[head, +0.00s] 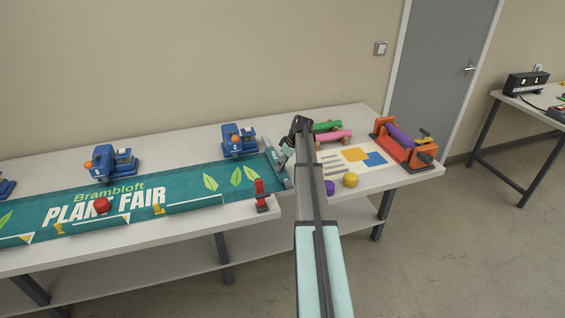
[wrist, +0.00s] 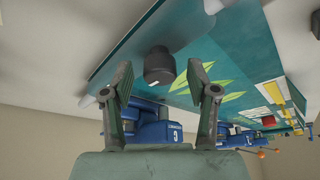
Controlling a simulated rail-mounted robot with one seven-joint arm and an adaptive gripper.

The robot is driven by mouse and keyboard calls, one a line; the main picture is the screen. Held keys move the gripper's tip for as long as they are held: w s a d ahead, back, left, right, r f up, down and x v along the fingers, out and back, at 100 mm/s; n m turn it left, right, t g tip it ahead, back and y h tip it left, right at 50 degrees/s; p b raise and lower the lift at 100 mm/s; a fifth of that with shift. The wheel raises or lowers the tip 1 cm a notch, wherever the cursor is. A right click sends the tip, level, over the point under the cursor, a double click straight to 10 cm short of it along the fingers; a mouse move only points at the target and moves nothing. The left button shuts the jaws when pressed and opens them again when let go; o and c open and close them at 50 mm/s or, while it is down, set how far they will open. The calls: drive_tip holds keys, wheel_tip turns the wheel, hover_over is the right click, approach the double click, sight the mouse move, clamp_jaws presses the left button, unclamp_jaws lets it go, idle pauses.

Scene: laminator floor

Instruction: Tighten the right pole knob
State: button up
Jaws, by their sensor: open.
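The right pole (head: 276,163) lies across the right end of the green Plant Fair banner (head: 180,201). It also shows in the wrist view (wrist: 108,72). A black knob (wrist: 159,66) with a small white mark stands on it. In the head view I cannot make out the knob; my arm and gripper are close by. My gripper (wrist: 158,92) is open in the wrist view, one finger to each side of the knob's lower part in the picture, with a gap visible on both sides. I cannot tell how deep the knob is between the fingertips.
Blue clamp-like devices (head: 238,141) stand along the banner's back edge. A red clamp (head: 261,196) stands at its front edge. Green and pink rolls (head: 333,136), a yellow disc (head: 350,180), a purple disc (head: 329,187) and an orange roller machine (head: 403,144) are to the right of my arm.

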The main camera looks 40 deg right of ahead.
clamp_jaws()
drive_tip(key=shift+m+b, duration=0.35)
drive_tip(key=shift+m, duration=0.05)
drive_tip(key=m+b, duration=0.1)
drive_tip(key=m+h+b, duration=0.1)
drive_tip(key=shift+s+a+f+m, duration=0.1)
drive_tip(key=shift+a+f+m, duration=0.05)
drive_tip(key=shift+m, duration=0.15)
drive_tip(key=m+h+b, duration=0.2)
drive_tip(key=m, duration=0.2)
drive_tip(key=shift+a, duration=0.1)
drive_tip(key=m+h+b, duration=0.1)
drive_tip(key=m, duration=0.2)
drive_tip(key=m+b, duration=0.1)
drive_tip(key=m, duration=0.1)
drive_tip(key=shift+m+g+h, duration=0.4)
drive_tip(key=m, duration=0.2)
drive_tip(key=m+g+h+b, duration=0.1)
drive_tip(key=m, duration=0.1)
drive_tip(key=shift+w+a+m, duration=0.1)
drive_tip(key=shift+w+m, duration=0.1)
drive_tip(key=shift+m, duration=0.2)
